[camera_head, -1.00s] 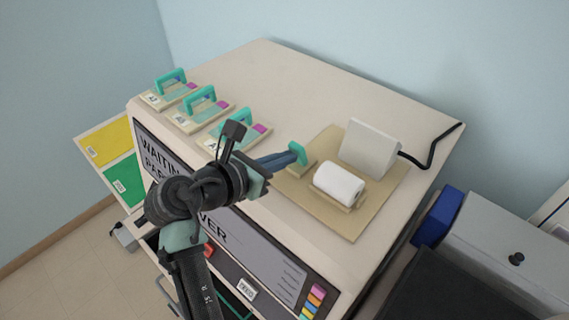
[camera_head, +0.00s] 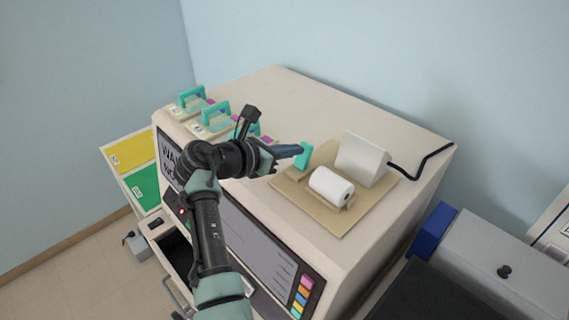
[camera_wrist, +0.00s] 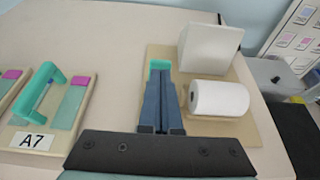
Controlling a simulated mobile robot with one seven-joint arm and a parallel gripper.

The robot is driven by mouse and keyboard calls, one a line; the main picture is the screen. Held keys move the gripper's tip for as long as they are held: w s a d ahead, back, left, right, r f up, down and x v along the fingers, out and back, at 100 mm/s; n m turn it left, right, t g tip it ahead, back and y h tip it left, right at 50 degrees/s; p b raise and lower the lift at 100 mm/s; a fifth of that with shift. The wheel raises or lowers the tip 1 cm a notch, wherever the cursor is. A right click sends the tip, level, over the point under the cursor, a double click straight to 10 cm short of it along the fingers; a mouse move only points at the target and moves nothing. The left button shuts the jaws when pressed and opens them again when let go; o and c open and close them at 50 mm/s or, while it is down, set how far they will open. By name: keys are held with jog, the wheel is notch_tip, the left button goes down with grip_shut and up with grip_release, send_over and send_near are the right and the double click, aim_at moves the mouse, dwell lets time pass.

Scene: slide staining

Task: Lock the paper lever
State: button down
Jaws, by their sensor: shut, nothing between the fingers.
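The teal paper lever (camera_head: 304,156) stands on the left part of the tan board, beside the white paper roll (camera_head: 330,186). In the wrist view the lever (camera_wrist: 160,66) shows just beyond my fingertips, partly hidden by them. My gripper (camera_head: 297,150) is shut and empty, its blue fingers pointing at the lever. In the wrist view my gripper (camera_wrist: 160,80) has its tips at or very near the lever; I cannot tell whether they touch. The roll (camera_wrist: 218,98) lies right of my fingers.
A white block-shaped unit (camera_head: 361,158) stands behind the roll, with a black cable (camera_head: 424,160) running right. Slide holders with teal handles (camera_head: 215,112) line the left edge of the machine top (camera_head: 290,93). The back of the top is clear. An open drawer (camera_head: 178,250) is below.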

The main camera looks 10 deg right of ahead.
jog(key=shift+s+r+p, duration=0.15)
jog(key=shift+r+p, duration=0.7)
jog(key=shift+p, duration=0.15)
